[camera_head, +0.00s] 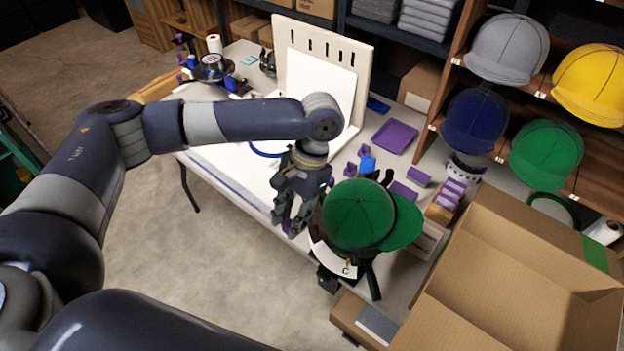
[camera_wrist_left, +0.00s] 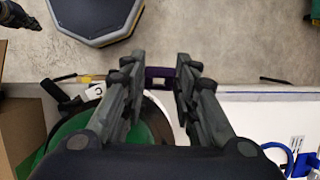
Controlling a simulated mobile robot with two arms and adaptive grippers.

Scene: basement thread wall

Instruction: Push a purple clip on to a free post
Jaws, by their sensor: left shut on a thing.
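My left gripper (camera_head: 289,226) points down over the near edge of the white worktable, just left of the green cap. In the left wrist view its fingers (camera_wrist_left: 157,82) are closed on a small purple clip (camera_wrist_left: 160,72), held between the fingertips. The clip is mostly hidden in the head view. Loose purple pieces (camera_head: 350,169) lie on the table right of the gripper, beside a blue block (camera_head: 367,164). I cannot make out a free post. What looks like my right gripper (camera_wrist_left: 20,15) shows small at the top left of the wrist view; its jaws are unclear.
A green cap (camera_head: 358,214) on a dark stand with a "C" card (camera_head: 345,270) stands close right of the gripper. A white slotted panel (camera_head: 318,45) rises behind. A purple tray (camera_head: 395,137) lies at back right; an open cardboard box (camera_head: 480,270) stands at the right.

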